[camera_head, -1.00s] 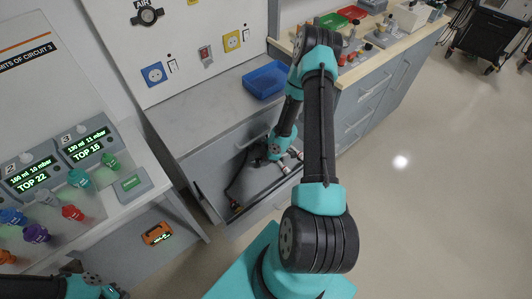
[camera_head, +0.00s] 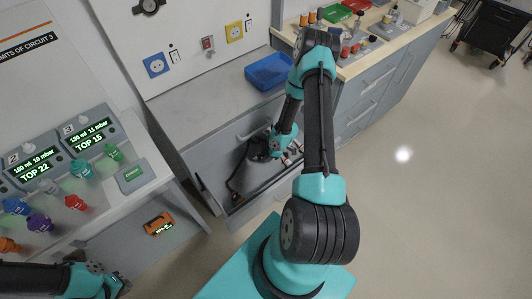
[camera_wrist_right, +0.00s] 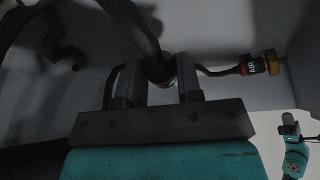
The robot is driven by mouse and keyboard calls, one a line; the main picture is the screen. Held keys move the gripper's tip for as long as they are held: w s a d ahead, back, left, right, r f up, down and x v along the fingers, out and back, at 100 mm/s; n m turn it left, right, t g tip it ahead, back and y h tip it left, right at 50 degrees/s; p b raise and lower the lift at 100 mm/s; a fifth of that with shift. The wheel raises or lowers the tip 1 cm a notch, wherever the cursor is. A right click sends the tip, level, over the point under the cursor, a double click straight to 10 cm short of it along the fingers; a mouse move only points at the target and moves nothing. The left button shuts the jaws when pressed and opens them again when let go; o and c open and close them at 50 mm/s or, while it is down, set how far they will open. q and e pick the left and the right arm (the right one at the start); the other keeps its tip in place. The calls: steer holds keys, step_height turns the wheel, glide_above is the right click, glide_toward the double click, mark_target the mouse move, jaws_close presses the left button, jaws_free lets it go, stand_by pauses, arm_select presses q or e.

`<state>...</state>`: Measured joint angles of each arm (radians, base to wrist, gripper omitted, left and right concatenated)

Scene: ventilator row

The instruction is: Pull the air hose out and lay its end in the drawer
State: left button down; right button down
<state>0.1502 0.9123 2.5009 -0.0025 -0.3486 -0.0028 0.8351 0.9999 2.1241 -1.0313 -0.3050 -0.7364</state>
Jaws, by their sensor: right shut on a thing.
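My right gripper (camera_head: 262,149) is down inside the open drawer (camera_head: 199,188). In the right wrist view its two fingers (camera_wrist_right: 153,88) are shut on the dark air hose (camera_wrist_right: 143,30). The hose loops up past the fingers. Its end, a red-and-black fitting marked AIR with a brass tip (camera_wrist_right: 258,66), sticks out to the right by the drawer wall. In the head view the hose (camera_head: 236,180) reaches toward the drawer's near left corner. My left gripper (camera_head: 112,286) is at the bottom left, away from the drawer; its fingers are too unclear to judge.
A blue tray (camera_head: 268,71) sits on the grey counter above the drawer. A ventilator shelf with displays (camera_head: 88,140) and coloured knobs stands at left.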

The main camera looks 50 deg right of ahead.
steer(key=shift+f, duration=1.5)
steer(key=c, duration=0.7)
jaws_free()
steer(key=shift+r, duration=0.1)
steer(key=v, duration=1.7)
steer(key=shift+d+r, duration=0.1)
steer(key=shift+r, duration=0.1)
steer(key=shift+r, duration=3.9)
